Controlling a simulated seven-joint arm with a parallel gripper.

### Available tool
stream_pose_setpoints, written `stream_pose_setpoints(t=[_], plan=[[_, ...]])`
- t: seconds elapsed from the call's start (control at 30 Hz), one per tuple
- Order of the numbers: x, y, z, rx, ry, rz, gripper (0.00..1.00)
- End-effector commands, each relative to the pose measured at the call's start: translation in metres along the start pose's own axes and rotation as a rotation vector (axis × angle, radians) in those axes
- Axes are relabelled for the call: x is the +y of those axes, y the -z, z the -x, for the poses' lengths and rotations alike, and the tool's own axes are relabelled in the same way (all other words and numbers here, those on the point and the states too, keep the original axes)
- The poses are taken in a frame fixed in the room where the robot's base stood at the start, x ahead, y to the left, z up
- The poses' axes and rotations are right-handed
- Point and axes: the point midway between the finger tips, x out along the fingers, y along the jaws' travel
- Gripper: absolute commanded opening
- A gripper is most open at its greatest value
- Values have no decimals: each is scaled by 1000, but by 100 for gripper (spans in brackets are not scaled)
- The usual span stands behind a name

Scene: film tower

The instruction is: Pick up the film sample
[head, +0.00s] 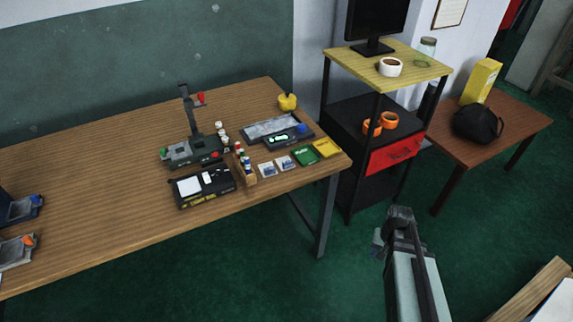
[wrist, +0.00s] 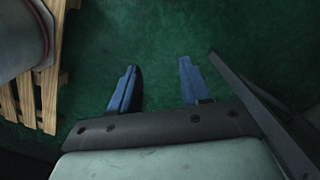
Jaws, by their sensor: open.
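My gripper (wrist: 157,82) shows in the wrist view with its two blue fingers apart and nothing between them, above green floor. In the head view my arm is at the lower right, off to the right of the wooden table (head: 90,215) and well away from the things on it. I cannot tell for sure which item is the film sample. Candidates are two small pale square pieces, one left (head: 267,169) and one right (head: 285,163), lying flat near the table's front right edge. A grey rectangular sheet or tray (head: 268,129) lies behind them.
A stand device (head: 190,150), a black box with white pads (head: 203,186), a small bottle rack (head: 245,172), a green packet (head: 305,151) and a yellow packet (head: 327,147) crowd the table's right half. A shelf cart (head: 345,165) stands right of it. A wooden pallet (wrist: 40,95) lies on the floor.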

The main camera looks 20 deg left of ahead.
Motion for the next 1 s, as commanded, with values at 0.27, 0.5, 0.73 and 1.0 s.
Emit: stream_pose_setpoints(t=[0.27, 0.5, 0.73, 1.0], plan=[[-72, 71, 71, 43, 34, -147, 47], [-164, 114, 143, 30, 68, -327, 47], [-271, 133, 226, -11, 87, -517, 47], [-365, 123, 306, -57, 84, -691, 47]])
